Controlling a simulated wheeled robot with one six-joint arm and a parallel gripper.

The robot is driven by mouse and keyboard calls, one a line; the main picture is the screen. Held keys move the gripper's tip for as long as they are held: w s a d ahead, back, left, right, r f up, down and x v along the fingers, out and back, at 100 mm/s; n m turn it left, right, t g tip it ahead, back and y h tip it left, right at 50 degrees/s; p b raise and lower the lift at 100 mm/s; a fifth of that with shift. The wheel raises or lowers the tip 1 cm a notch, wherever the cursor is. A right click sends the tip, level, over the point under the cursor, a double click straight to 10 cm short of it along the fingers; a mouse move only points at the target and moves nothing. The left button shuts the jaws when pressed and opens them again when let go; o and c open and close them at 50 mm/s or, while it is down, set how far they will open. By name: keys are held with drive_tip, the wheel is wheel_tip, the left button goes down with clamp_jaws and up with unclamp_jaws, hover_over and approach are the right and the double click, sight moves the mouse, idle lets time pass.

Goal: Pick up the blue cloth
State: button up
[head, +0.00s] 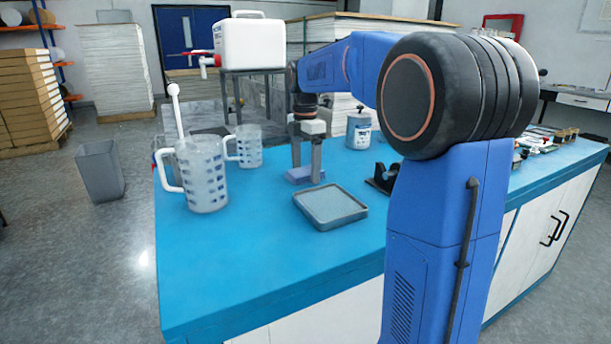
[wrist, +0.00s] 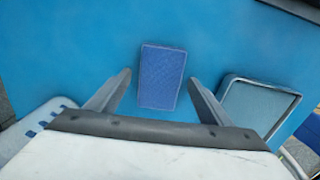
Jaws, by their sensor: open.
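The blue cloth (head: 300,176) is a small folded pad lying flat on the blue counter. In the wrist view the cloth (wrist: 162,77) is a dark blue rectangle, slightly tilted, just beyond and between the fingers. My gripper (head: 306,170) points down over it in the head view, with one finger partly in front of the cloth. Whether the fingertips touch the counter cannot be told.
A grey tray (head: 330,206) lies right of the cloth; it also shows in the wrist view (wrist: 227,115). A large jug (head: 203,175) with a white stirrer and a smaller jug (head: 249,146) stand left. A labelled tin (head: 358,131) and a black tape dispenser (head: 384,180) stand right.

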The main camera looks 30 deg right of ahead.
sight(305, 170)
drive_tip(key=c, duration=1.1)
drive_tip(key=shift+r, duration=0.1)
wheel_tip(305, 170, up, 10)
drive_tip(key=shift+f, duration=0.1)
